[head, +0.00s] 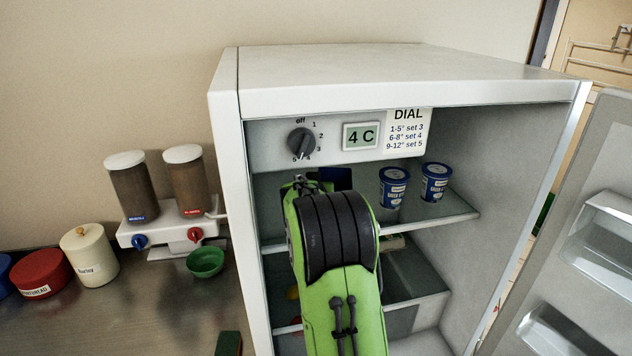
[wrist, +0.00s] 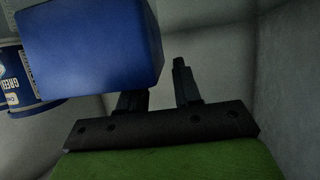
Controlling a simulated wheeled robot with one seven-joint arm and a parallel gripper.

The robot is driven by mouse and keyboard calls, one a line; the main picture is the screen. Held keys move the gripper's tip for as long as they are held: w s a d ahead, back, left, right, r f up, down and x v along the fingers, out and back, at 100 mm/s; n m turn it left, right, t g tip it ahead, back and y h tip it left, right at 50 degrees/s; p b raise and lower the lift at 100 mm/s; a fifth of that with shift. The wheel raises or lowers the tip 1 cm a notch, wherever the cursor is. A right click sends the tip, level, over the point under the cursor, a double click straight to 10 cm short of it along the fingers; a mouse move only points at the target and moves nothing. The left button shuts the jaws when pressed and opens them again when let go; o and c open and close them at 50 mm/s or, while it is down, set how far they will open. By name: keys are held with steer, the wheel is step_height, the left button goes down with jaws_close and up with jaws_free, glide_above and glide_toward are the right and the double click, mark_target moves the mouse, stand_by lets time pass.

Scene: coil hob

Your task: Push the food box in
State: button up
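The food box is a plain blue box (wrist: 90,45). It fills the upper left of the wrist view, close to the camera, and covers the tip of the left finger. A small dark blue part of it (head: 342,179) shows behind my arm on the upper shelf in the head view. My gripper (wrist: 158,88) has its two dark fingers apart, with nothing visible between them. I cannot tell whether the left finger touches the box. In the head view my green arm hides the gripper and most of the box.
The fridge (head: 400,95) is open, its door (head: 575,240) swung right. Two blue tubs (head: 414,186) stand on the upper shelf (head: 440,214), right of my arm. A lower shelf (head: 410,285) is below. Dispensers (head: 160,230) and canisters (head: 88,255) stand left.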

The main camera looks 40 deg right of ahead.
steer(key=shift+x, duration=0.9)
jaws_close()
steer(key=shift+a, duration=0.1)
